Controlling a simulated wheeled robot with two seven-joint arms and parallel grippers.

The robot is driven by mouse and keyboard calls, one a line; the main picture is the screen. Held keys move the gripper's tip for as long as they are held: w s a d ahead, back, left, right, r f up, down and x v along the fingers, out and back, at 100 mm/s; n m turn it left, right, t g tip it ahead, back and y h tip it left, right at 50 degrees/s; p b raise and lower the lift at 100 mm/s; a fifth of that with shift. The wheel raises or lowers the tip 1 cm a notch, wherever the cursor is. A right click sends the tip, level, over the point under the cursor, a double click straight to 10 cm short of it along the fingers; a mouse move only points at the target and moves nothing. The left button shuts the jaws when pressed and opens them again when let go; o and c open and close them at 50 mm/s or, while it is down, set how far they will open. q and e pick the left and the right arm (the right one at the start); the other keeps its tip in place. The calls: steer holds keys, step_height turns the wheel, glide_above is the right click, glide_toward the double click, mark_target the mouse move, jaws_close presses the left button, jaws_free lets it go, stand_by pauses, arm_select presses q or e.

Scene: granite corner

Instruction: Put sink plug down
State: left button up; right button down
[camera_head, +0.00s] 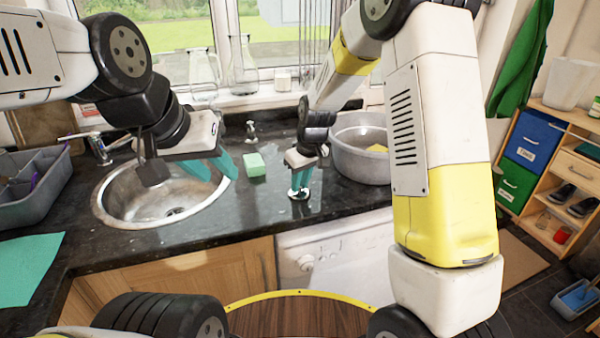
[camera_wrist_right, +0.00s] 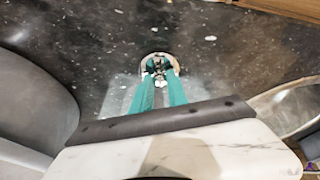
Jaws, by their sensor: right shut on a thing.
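The sink plug (camera_head: 299,194) is a small, round, shiny metal piece at the dark counter, right of the sink (camera_head: 118,200). My right gripper (camera_head: 299,186) points down, its teal fingers shut on the plug. In the right wrist view the fingertips (camera_wrist_right: 161,76) meet at the middle of the plug (camera_wrist_right: 148,77), whose round rim shows around them. The plug is at or very close to the counter surface; I cannot tell whether it touches. My left gripper (camera_head: 216,172) is open and empty above the sink's right side, its two teal fingers apart.
A green sponge (camera_head: 254,165) lies on the counter (camera_head: 262,205) between the sink and my right gripper. A grey basin (camera_head: 352,160) stands just right of the gripper. A tap (camera_head: 100,148) is behind the sink. A grey caddy (camera_head: 38,190) stands left. The counter's front edge is close.

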steer(key=shift+f, duration=0.15)
steer(key=c, duration=1.3)
jaws_free()
steer(key=v, duration=1.2)
steer(key=s+d+r+m+t, duration=0.2)
steer(key=s+d+r+m, duration=0.2)
steer(key=s+d+r, duration=0.65)
steer(key=s+d+m+t, duration=0.1)
steer(key=s+m, duration=0.1)
steer(key=s, duration=1.1)
steer(key=shift+d+f+m+t, duration=0.2)
steer(key=shift+d+m+t, duration=0.05)
steer(key=shift+m+t, duration=0.15)
steer(key=shift+s, duration=0.1)
